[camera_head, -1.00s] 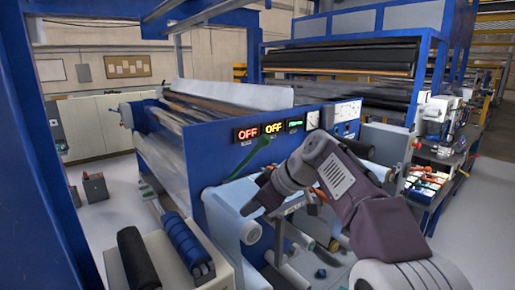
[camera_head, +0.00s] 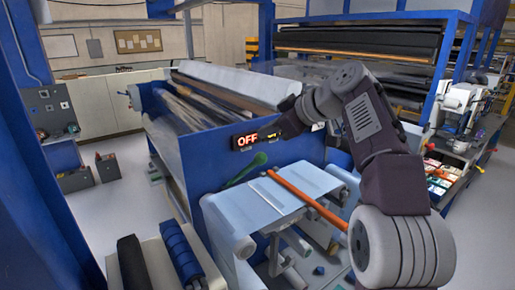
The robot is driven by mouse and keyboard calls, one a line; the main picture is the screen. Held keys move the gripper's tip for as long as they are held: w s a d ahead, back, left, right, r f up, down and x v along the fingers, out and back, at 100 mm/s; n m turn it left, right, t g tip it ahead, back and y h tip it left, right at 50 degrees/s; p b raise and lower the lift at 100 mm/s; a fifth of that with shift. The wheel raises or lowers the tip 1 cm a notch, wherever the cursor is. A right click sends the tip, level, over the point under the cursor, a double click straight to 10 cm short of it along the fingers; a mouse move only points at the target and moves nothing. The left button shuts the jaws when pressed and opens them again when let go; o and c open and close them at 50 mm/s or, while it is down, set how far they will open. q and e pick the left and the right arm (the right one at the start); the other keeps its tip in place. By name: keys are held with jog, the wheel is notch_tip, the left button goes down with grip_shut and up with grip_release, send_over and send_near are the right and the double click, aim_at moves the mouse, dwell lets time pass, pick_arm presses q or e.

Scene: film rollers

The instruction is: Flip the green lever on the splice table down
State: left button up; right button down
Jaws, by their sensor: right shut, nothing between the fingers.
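The green lever (camera_head: 246,170) sticks out along the blue machine side at the back edge of the splice table (camera_head: 249,201). It slants, with its thick end up and to the right. My right gripper (camera_head: 268,137) is shut and empty. In the picture it lies a little above the lever's thick end, in front of the sign panel. A gap shows between gripper and lever, and I see no contact. My left gripper is not in view.
A lit red OFF sign (camera_head: 246,141) sits just left of my right gripper, which hides other signs. An orange bar (camera_head: 307,199) crosses the splice table's right part. A dark roller (camera_head: 136,262) and a blue roller (camera_head: 178,252) lie at the front left.

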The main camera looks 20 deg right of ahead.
jog(key=p, duration=0.2)
send_over(256, 155)
jog(key=a, duration=0.3)
notch_tip(256, 155, down, 4)
jog(key=d+f, duration=0.3)
jog(key=shift+w+f, duration=0.1)
jog(key=shift+s+d, duration=0.1)
jog(key=shift+s, duration=0.25)
jog(key=shift+w+f, duration=0.15)
jog(key=shift+w, duration=0.05)
